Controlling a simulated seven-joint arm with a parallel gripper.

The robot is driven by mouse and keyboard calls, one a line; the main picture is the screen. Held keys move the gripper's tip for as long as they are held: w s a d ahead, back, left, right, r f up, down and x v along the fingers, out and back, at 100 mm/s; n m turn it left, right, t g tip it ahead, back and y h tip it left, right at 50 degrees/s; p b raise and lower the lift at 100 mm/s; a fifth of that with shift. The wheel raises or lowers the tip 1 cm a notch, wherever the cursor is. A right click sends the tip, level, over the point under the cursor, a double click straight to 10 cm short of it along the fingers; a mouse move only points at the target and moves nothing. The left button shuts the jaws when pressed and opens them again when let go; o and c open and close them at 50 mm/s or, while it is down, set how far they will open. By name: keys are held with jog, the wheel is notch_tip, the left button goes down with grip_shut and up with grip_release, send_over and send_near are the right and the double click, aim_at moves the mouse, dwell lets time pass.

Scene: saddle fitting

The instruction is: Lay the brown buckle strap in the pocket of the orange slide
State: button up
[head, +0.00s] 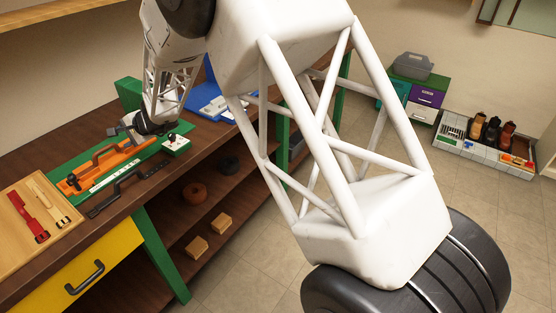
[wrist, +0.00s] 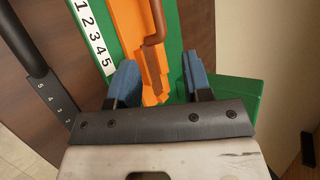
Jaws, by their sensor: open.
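The orange slide (head: 130,156) lies on a long green base on the bench; it also runs up from between my fingers in the wrist view (wrist: 128,22). The brown buckle strap (wrist: 154,30) lies along the slide, its flat end between my fingers. In the head view the strap (head: 102,155) shows as a thin dark brown bar over the orange. I cannot tell whether it sits fully in the pocket. My gripper (wrist: 160,66) is open, its blue fingers either side of the slide and apart from the strap. In the head view my gripper (head: 128,128) is over the slide's far end.
A numbered white scale (wrist: 94,38) runs beside the slide. A black handled bar (head: 125,190) lies along the bench's front edge. A wooden tray (head: 22,235) with red and cream straps stands at the left. A green block (head: 176,146) and blue tray (head: 208,100) lie beyond.

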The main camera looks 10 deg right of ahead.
jog(key=shift+r, duration=0.1)
jog(key=s+d+r+n+h, duration=0.1)
jog(key=s+d+r+n, duration=0.1)
jog(key=s+d+r, duration=0.5)
jog(key=s+d+r+n+g+h, duration=0.1)
jog(key=s+d+r, duration=0.25)
jog(key=d, duration=0.65)
jog(key=s+d+r+n+h, duration=0.1)
jog(key=s+d+r+n, duration=0.1)
jog(key=s+d+r, duration=0.4)
jog(key=s+d+f+n+h, duration=0.2)
jog(key=s+d+h, duration=0.6)
jog(key=s+d, duration=2.1)
jog(key=shift+s+f+g, duration=0.15)
jog(key=shift+s+g, duration=0.15)
jog(key=shift+s, duration=0.8)
jog(key=shift+o, duration=0.5)
jog(key=shift+d, duration=0.1)
